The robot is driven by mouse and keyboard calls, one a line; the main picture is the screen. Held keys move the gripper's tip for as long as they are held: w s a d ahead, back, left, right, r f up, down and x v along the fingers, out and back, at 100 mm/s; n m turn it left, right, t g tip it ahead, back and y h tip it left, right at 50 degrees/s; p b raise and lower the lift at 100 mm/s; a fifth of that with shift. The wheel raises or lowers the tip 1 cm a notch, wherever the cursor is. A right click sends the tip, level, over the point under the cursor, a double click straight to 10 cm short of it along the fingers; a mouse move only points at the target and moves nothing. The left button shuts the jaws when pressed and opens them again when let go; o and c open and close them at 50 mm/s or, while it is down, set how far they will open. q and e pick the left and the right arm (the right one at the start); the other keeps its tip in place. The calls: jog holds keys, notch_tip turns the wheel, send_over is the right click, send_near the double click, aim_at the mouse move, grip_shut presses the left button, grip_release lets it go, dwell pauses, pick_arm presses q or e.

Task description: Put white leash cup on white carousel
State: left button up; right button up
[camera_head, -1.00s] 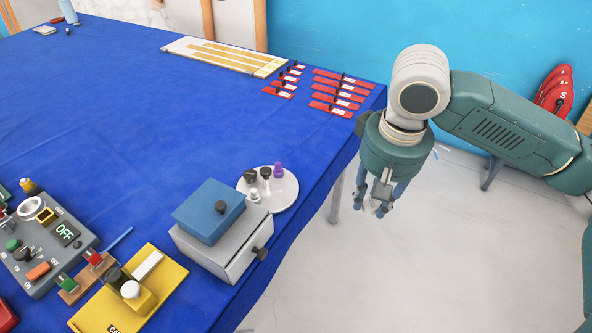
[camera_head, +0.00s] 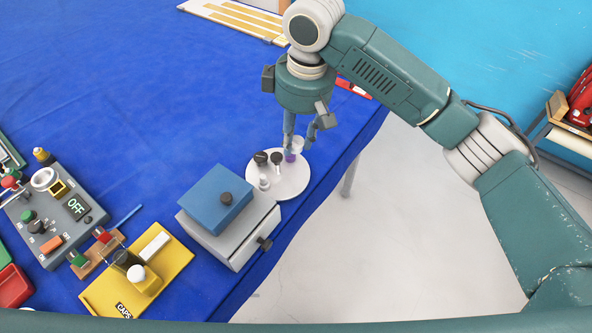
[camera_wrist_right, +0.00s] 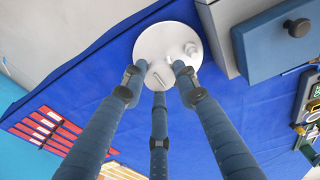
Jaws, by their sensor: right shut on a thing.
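The white carousel (camera_head: 296,187) is a round disc near the table's right edge, behind the grey drawer box. My right gripper (camera_head: 300,140) is over the disc's far part, fingers pointing down, shut on a small white cup (camera_head: 297,144). The fingers partly hide the cup, and I cannot tell whether it touches the disc. In the right wrist view the gripper's fingers (camera_wrist_right: 158,75) meet in front of the carousel (camera_wrist_right: 150,42). My left gripper is not in view.
The grey drawer box (camera_head: 230,237) with a blue lid block (camera_head: 215,198) stands close in front of the carousel. A yellow board (camera_head: 110,292) and a grey control panel (camera_head: 50,225) lie to the left. The table's middle is clear.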

send_over(294, 182)
jog(key=f, duration=0.3)
jog(key=f+p, duration=0.1)
jog(key=shift+s+d+f, duration=0.2)
jog(key=shift+d+f, duration=0.05)
notch_tip(294, 182, down, 3)
jog(key=shift+w+f+p, duration=0.1)
jog(key=shift+f+p, duration=0.25)
jog(key=shift+f, duration=0.35)
notch_tip(294, 182, down, 3)
jog(key=shift+f+p, duration=0.2)
jog(key=shift+p, duration=0.2)
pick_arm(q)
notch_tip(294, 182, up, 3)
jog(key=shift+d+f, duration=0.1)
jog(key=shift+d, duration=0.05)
pick_arm(e)
jog(key=shift+f, duration=0.25)
jog(key=shift+f, duration=0.1)
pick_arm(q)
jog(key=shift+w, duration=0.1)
pick_arm(e)
jog(key=o, duration=0.8)
